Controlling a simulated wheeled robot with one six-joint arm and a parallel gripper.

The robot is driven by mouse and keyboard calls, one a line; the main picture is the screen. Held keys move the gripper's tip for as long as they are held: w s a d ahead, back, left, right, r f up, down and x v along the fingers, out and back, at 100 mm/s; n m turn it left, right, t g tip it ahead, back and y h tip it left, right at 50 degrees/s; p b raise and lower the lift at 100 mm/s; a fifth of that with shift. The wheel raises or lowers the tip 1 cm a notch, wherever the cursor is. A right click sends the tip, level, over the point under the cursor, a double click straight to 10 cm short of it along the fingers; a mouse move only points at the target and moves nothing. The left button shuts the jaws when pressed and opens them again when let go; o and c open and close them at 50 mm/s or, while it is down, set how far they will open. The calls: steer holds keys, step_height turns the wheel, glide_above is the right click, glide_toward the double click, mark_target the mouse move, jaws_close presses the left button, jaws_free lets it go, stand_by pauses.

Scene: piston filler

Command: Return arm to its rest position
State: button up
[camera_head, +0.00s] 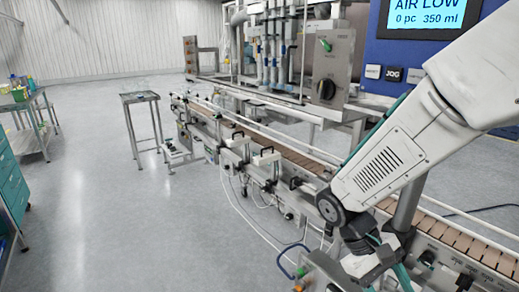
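My arm (385,167) is white and grey and reaches in from the right edge, slanting down to the left over the conveyor. Its dark round joint (331,206) is in front of the conveyor's near rail. Below that joint, my wrist and gripper (388,272) hang near the bottom edge, partly cut off, with dark and teal parts showing. I cannot make out the fingertips, or whether they are open or hold anything.
The conveyor (301,162) runs from centre left to lower right, close to my arm. Behind it stand the filler (281,50) and a blue panel reading "AIR LOW" (424,17). A small stand (139,98), a side table (24,103) and a teal cabinet (12,188) stand left. The floor between is clear.

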steer(key=s+r+m+t+y, duration=0.2)
steer(key=s+r+t+y, duration=0.1)
steer(key=r, duration=0.4)
steer(key=s+r+m+t+y, duration=0.2)
steer(key=s+r+t, duration=0.2)
steer(key=r, duration=0.3)
steer(key=shift+s+d+r+y, duration=0.25)
steer(key=shift+s+d+y, duration=0.2)
steer(key=shift+s, duration=0.3)
